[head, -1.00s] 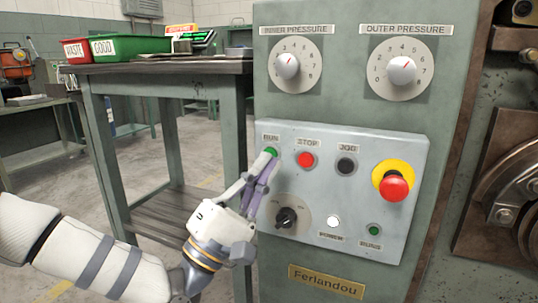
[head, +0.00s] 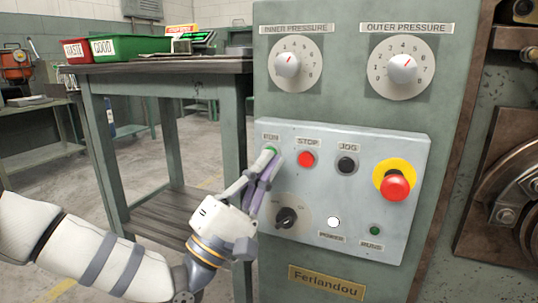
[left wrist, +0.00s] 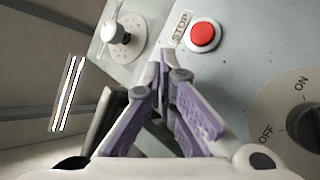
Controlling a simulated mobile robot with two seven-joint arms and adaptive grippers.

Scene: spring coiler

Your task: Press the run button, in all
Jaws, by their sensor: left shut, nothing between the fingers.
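The green run button (head: 270,150) sits under the RUN label at the upper left of the grey control panel (head: 390,145). My left gripper (head: 271,157) is shut and empty, its fingertips at the run button and partly covering it. In the left wrist view the closed purple fingers (left wrist: 161,72) point at the panel, and the run button is hidden behind them. Whether the tips touch or push in the button I cannot tell. The runs lamp (head: 375,230) at the lower right is dark green. My right gripper is not in view.
Close to the fingers are the red stop button (head: 306,159), black jog button (head: 346,165) and black rotary switch (head: 286,218). A red emergency stop (head: 395,187) is further right. A workbench (head: 170,67) with red and green bins stands at the left.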

